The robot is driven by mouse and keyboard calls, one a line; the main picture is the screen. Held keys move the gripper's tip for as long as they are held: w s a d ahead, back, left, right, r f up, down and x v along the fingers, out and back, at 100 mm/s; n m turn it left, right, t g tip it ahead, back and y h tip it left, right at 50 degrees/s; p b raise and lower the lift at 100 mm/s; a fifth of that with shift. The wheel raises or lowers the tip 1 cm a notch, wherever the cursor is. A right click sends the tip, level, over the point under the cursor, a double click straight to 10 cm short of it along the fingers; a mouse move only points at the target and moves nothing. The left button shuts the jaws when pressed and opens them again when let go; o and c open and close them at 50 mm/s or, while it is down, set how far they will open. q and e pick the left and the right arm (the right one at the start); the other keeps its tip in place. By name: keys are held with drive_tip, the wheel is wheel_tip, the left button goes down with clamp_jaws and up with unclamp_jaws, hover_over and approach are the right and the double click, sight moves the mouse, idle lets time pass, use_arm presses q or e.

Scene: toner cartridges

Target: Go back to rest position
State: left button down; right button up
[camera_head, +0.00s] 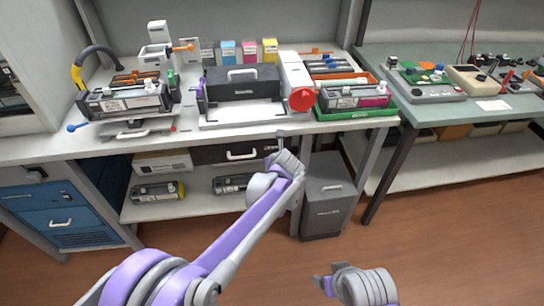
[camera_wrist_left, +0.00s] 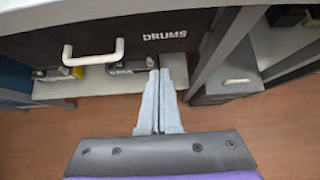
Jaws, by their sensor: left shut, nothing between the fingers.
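My left arm reaches up from the lower left in the head view to the front edge of the workbench (camera_head: 225,136).
Cartridges lie on the lower shelf (camera_head: 200,207). A grey bin (camera_head: 325,208) stands right of my left wrist. A black unit (camera_head: 241,84), a green tray (camera_head: 355,114) and a red knob (camera_head: 302,99) are on the bench. The brown floor in front is open.

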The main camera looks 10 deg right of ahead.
use_arm(q)
drive_tip(key=v, duration=0.7)
drive_tip(key=s+a+n+g+y, duration=0.1)
drive_tip(key=s+a+n, duration=0.6)
drive_tip(key=a+n, duration=0.15)
drive_tip(key=s+a+n+g, duration=0.2)
drive_tip(key=s+a+n, duration=0.4)
drive_tip(key=a+n, duration=0.3)
drive_tip(key=s+a+f+n+g, duration=0.1)
drive_tip(key=s+a+f+n, duration=0.15)
drive_tip(key=s+n, duration=0.4)
drive_tip(key=s+a+f+n+h+p, duration=0.1)
drive_tip(key=s+a+n, duration=0.3)
drive_tip(key=s+n, duration=0.25)
drive_tip(key=s+a+f+n+g, duration=0.1)
drive_tip(key=s+a+n, duration=0.2)
drive_tip(key=s+n, duration=0.35)
wheel_tip(320, 180, up, 13)
drive_tip(key=w+m+t+p, duration=0.1)
drive_tip(key=w+p, duration=0.1)
drive_tip(key=p, duration=0.9)
drive_tip(key=shift+w+a+p, duration=0.15)
drive_tip(key=shift+p, duration=0.25)
